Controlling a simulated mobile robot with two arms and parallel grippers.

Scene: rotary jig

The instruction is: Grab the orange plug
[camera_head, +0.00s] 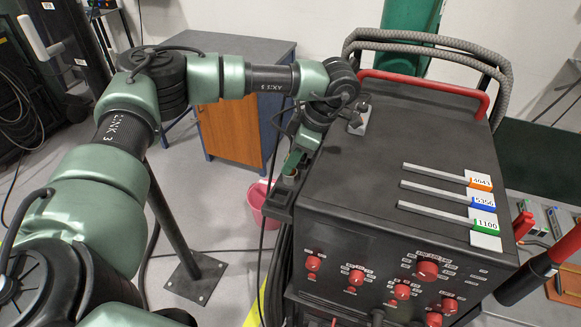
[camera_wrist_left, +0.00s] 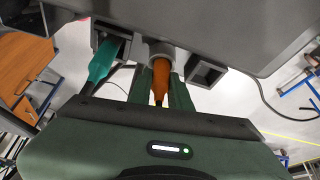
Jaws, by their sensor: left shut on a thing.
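The orange plug (camera_wrist_left: 161,78) shows in the left wrist view, upright in the picture, with its top end at a round grey socket (camera_wrist_left: 161,52). My left gripper (camera_wrist_left: 160,92) is shut on it, with one green finger on each side. In the head view my left gripper (camera_head: 293,163) is at the left side of the dark machine (camera_head: 385,125), by a small ledge. The orange plug cannot be made out there. My right gripper is not in view.
A teal plug (camera_wrist_left: 103,62) sits in a square socket left of the orange one. An empty square socket (camera_wrist_left: 206,72) is on the right. The machine carries labelled strips, red knobs and a red handle (camera_head: 425,86). A pink bucket (camera_head: 257,198) and a wooden cabinet (camera_head: 230,128) stand nearby.

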